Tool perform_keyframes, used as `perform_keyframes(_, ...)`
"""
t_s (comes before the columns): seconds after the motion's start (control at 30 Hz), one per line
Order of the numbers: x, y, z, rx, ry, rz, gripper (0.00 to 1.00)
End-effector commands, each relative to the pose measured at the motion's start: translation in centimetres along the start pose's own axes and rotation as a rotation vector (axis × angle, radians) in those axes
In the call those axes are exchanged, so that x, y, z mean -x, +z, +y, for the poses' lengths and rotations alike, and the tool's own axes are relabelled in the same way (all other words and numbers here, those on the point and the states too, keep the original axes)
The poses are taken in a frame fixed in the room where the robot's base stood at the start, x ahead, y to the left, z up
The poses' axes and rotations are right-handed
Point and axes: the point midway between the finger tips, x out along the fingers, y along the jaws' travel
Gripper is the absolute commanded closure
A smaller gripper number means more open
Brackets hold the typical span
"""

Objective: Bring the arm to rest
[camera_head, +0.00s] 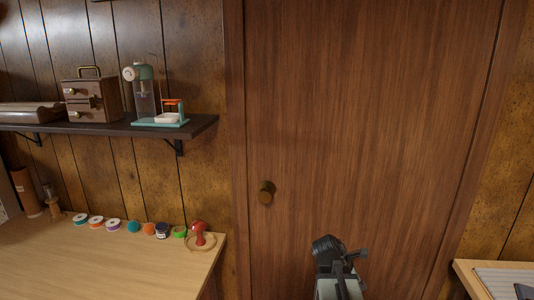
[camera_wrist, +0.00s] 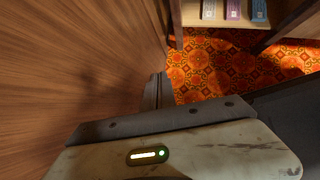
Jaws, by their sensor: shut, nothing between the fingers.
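My gripper (camera_wrist: 158,78) is shut and empty in the wrist view, its narrow grey fingers pointing away from the worn housing with a green light. In the head view my arm (camera_head: 333,266) stands at the bottom, right of centre, in front of the wooden door (camera_head: 370,130). The fingers are not clear in the head view. Nothing is held. In the wrist view a wood surface fills the left side, close to the fingers; I cannot tell whether they touch it.
A wooden table (camera_head: 110,270) with several spools and a red pincushion-like item (camera_head: 198,232) is at left. Above it, a dark shelf (camera_head: 205,125) holds boxes and a small machine. Another table edge (camera_head: 465,280) is at right. The patterned orange floor (camera_wrist: 215,65) is open.

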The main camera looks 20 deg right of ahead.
Motion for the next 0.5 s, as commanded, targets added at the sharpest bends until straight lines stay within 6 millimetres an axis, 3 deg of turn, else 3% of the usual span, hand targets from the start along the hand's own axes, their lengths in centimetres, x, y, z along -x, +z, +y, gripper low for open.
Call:
perform_keyframes(0.03,2.0,-3.9,1.2,-0.024,0.029,0.051,1.0)
perform_keyframes(0.13,5.9,-11.6,2.3,-0.155,0.048,0.184,1.0)
perform_keyframes(0.2,8.6,-16.7,2.2,-0.284,0.025,0.284,1.0)
perform_keyframes(0.3,12.0,-22.7,1.1,-0.523,-0.073,0.414,1.0)
perform_keyframes(0.4,13.7,-25.7,-0.1,-0.766,-0.205,0.486,1.0)
perform_keyframes(0.5,14.6,-27.1,-1.0,-0.99,-0.337,0.516,1.0)
